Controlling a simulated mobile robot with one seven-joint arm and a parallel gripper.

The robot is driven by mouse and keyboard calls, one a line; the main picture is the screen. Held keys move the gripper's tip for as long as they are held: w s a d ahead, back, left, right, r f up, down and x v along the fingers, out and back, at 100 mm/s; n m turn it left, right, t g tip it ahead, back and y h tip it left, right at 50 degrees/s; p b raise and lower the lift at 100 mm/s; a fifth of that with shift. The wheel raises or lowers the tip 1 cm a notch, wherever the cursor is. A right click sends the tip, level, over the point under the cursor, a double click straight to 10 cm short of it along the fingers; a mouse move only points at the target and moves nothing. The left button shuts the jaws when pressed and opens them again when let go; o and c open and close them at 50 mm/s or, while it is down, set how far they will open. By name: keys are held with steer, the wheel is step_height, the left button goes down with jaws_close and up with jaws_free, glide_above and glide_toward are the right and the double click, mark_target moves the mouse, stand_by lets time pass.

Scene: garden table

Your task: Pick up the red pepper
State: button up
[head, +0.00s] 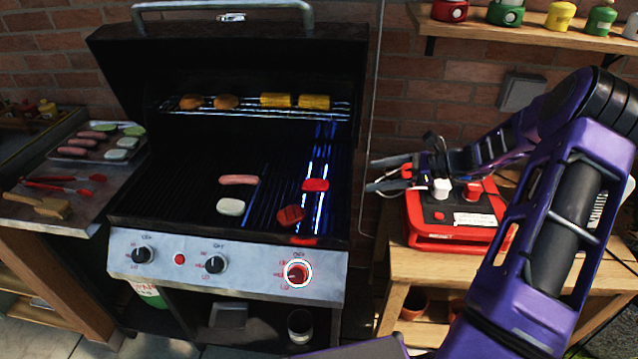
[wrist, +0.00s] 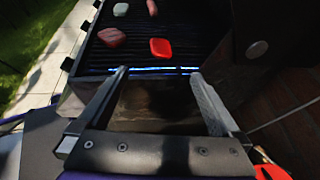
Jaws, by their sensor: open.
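The red pepper (head: 316,185) is a bright red, rounded flat piece lying on the right side of the grill grate. In the wrist view the red pepper (wrist: 160,48) lies just beyond the fingertips, roughly centred between them. My gripper (head: 371,175) is open and empty, to the right of the grill and pointing left toward it. In the wrist view my gripper (wrist: 158,73) has its two fingers wide apart, with nothing between them.
A darker red patty (head: 291,215), a sausage (head: 240,180) and a white piece (head: 231,207) share the grate. Corn (head: 314,101) and buns sit on the upper rack. The lid (head: 240,60) is raised. A red case (head: 440,235) stands below my gripper on a wooden side table.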

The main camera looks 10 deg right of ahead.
mark_target(318, 183)
steer(key=x, duration=1.5)
steer(key=shift+w+f, duration=0.1)
steer(key=c, duration=1.4)
